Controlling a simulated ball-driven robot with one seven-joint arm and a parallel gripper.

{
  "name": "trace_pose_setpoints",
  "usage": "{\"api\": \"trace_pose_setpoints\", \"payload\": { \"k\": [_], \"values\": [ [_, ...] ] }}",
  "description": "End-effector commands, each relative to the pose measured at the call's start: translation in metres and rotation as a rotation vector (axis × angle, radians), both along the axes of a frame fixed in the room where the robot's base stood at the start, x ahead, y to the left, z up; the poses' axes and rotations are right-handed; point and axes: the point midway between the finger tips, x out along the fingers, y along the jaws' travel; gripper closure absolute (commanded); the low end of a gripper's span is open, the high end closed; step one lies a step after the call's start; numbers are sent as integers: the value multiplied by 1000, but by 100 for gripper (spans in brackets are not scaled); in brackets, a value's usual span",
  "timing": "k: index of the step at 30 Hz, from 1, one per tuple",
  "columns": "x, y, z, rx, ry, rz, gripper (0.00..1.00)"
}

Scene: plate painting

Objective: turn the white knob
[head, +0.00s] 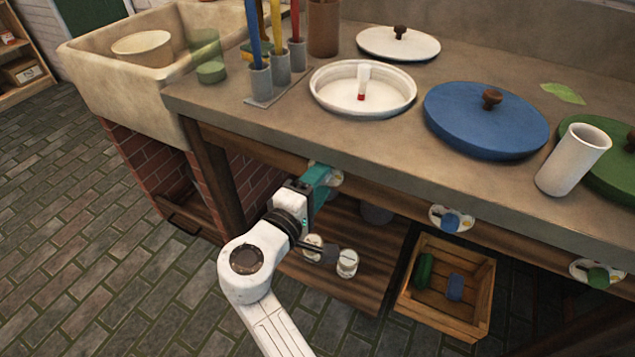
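A pale knob plate (337,180) is on the front of the worktop's edge, below the white dish. My gripper (322,174), teal at its end, reaches up to this plate and covers most of it. The white knob itself cannot be made out behind the fingers. I cannot tell whether the fingers touch it, or whether they are open or shut.
A blue knob (451,222) and a green knob (597,277) are farther right along the same edge. The worktop above holds a white dish (335,98), a blue lid (460,115) and a white cup (570,165). A wooden crate (420,310) stands below.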

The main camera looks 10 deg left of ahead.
Motion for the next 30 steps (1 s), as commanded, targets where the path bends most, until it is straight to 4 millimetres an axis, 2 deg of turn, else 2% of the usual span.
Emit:
{"api": "trace_pose_setpoints", "payload": {
  "k": [11,14,24,30],
  "values": [
    [-5,3,2,-1,-3,3,43],
    [-16,9,4,0,-4,6,43],
    [-75,33,9,-1,-1,5,43],
    [-95,41,9,0,-2,3,43]
  ]
}}
